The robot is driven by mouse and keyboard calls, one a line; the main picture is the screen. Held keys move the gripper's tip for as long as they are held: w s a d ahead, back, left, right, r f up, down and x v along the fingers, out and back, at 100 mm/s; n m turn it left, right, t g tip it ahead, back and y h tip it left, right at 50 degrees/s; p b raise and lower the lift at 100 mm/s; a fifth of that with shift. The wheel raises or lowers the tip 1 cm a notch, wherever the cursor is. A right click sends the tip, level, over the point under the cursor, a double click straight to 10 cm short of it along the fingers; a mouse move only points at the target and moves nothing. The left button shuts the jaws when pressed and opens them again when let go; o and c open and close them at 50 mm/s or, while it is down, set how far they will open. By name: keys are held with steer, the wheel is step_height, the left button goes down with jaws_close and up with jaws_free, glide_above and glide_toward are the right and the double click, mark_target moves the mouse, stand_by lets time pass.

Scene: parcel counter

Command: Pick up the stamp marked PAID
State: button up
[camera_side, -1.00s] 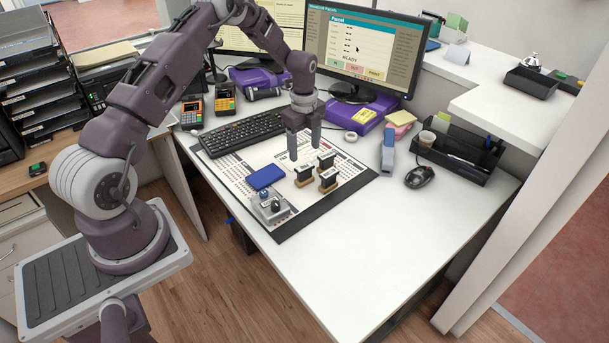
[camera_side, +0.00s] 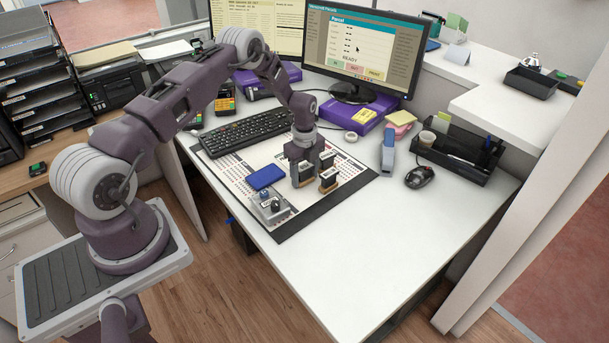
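Three small stamps with black tops and wooden bases stand close together on the desk mat. The left stamp (camera_side: 305,174) is between the fingers of my gripper (camera_side: 307,170), which points straight down and is low over the mat. Whether the fingers press on this stamp or only stand around it cannot be told. A front right stamp (camera_side: 328,181) stands just right of the gripper. A back stamp (camera_side: 327,159) is close behind the right finger. The lettering on the stamps is too small to read, so I cannot tell which is marked PAID.
A blue ink pad (camera_side: 266,177) and a small grey device (camera_side: 270,206) lie left of the stamps on the mat (camera_side: 350,185). A keyboard (camera_side: 235,134) is behind. A blue stapler (camera_side: 388,152) and a mouse (camera_side: 419,176) stand right. The desk's front right is clear.

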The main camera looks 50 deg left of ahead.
steer(key=c, duration=0.4)
